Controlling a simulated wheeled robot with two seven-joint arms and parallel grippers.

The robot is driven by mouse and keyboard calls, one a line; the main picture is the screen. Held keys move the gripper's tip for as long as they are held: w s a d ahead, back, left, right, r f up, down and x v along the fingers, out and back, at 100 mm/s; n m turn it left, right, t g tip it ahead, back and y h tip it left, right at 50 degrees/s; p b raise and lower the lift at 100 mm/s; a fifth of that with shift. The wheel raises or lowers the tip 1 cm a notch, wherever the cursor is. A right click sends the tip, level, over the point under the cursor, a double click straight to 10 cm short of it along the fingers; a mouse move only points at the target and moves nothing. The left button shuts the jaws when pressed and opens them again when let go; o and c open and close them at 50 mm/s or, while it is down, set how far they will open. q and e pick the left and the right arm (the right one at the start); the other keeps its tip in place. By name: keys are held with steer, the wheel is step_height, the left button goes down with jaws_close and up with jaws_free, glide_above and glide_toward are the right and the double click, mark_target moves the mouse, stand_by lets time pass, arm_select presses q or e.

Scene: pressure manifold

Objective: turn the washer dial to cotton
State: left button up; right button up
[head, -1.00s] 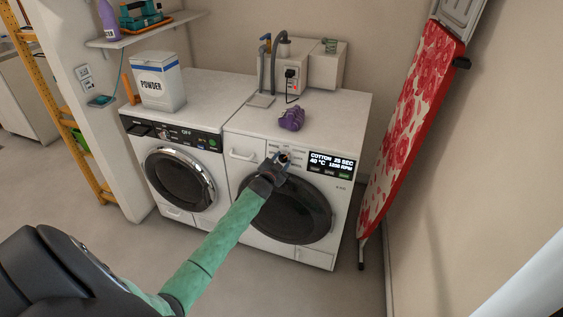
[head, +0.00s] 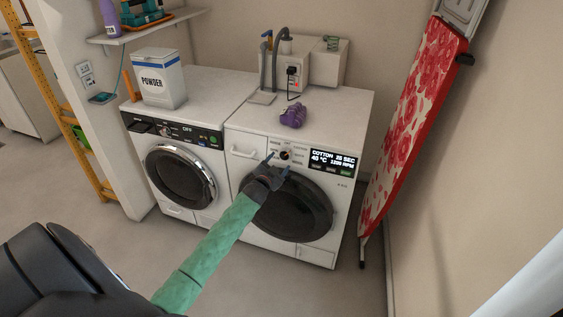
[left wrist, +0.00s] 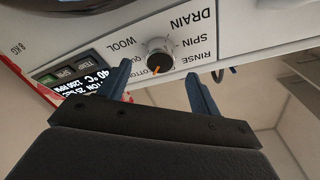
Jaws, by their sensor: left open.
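The washer (head: 243,208) is the white machine on the right, with a dark round door. Its dial (head: 285,154) sits on the front panel, left of the display (head: 332,162), which reads COTTON, 40 °C, 25 SEC, 1200 RPM. My left gripper (head: 278,162) is open and empty, just in front of and below the dial. In the left wrist view its fingers (left wrist: 160,85) stand apart, clear of the dial. My right gripper is not seen.
A second machine (head: 205,218) showing OFF stands on the left. A powder box (head: 160,80) and a purple item (head: 293,115) rest on top. A red floral ironing board (head: 410,120) leans at the right. The floor in front is clear.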

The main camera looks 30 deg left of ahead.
arm_select(q)
steer(key=shift+s+d+b, duration=0.15)
steer(key=shift+s, duration=0.75)
steer(key=shift+s+d+b, duration=0.1)
steer(key=shift+s+b, duration=0.05)
steer(key=shift+s, duration=0.75)
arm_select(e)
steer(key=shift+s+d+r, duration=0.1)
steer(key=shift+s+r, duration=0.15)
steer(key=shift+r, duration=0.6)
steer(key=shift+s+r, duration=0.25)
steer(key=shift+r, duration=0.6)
arm_select(q)
step_height(320, 180, down, 4)
steer(key=s+a+n+g+y, duration=0.2)
steer(key=n+g, duration=0.1)
steer(key=g, duration=0.2)
steer(key=s+d+f+g+h, duration=0.2)
steer(key=s+d+g+h, duration=0.5)
steer(key=s+d, duration=2.6)
steer(key=s+d+f+g, duration=0.2)
steer(key=s, duration=0.4)
steer(key=s+d+f+g+y, duration=0.1)
steer(key=s+d+f+g, duration=0.1)
steer(key=s, duration=0.3)
steer(key=shift+s+d+f, duration=0.4)
